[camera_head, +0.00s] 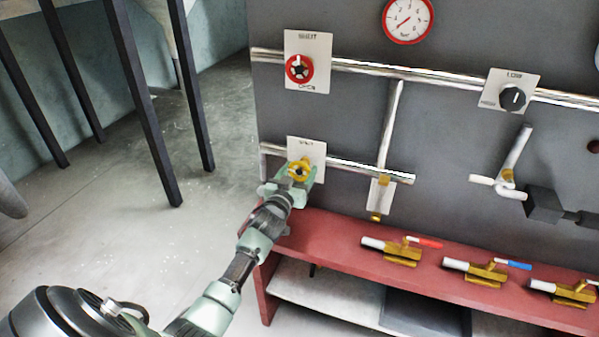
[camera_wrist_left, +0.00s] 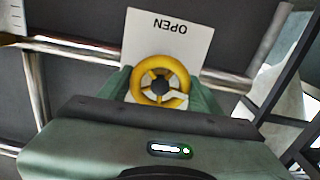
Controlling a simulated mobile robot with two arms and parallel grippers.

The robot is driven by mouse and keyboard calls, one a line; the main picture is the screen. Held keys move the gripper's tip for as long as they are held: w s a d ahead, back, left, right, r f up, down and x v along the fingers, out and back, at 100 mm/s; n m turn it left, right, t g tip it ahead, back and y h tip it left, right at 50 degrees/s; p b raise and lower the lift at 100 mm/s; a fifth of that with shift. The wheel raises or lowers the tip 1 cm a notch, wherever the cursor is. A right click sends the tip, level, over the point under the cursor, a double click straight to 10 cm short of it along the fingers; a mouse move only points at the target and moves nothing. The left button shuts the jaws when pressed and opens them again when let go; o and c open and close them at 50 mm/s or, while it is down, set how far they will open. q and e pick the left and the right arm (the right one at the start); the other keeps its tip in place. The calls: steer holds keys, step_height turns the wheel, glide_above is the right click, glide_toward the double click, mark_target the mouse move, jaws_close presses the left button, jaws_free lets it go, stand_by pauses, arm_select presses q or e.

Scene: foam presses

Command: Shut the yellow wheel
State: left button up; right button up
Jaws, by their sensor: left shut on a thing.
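The yellow wheel (camera_head: 299,169) sits on a white label plate (camera_head: 313,150) low on the left of the grey panel. In the left wrist view the yellow wheel (camera_wrist_left: 160,80) has spokes and a dark hub, and its plate reads OPEN, upside down. My left gripper (camera_head: 290,182) is at the wheel, with its green fingers on either side of the rim. In the left wrist view the fingers of my left gripper (camera_wrist_left: 162,95) are shut on the wheel, and the gripper body hides its near edge. My right gripper is not in view.
A red wheel (camera_head: 299,69) is above on its own plate. A gauge (camera_head: 407,18), a black knob (camera_head: 512,98) and metal pipes (camera_head: 395,125) are on the panel. A red shelf (camera_head: 330,232) below holds several brass valves (camera_head: 404,252).

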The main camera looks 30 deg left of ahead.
arm_select(q)
steer(key=m, duration=0.3)
steer(key=shift+f+m+b, duration=0.1)
steer(key=shift+m+b, duration=0.2)
steer(key=m, duration=0.4)
steer(key=shift+m+b, duration=0.3)
steer(key=shift+b, duration=0.1)
steer(key=m, duration=0.4)
steer(key=shift+b, duration=0.35)
steer(key=shift+m, duration=2.1)
steer(key=o, duration=1.4)
steer(key=shift+s, duration=0.1)
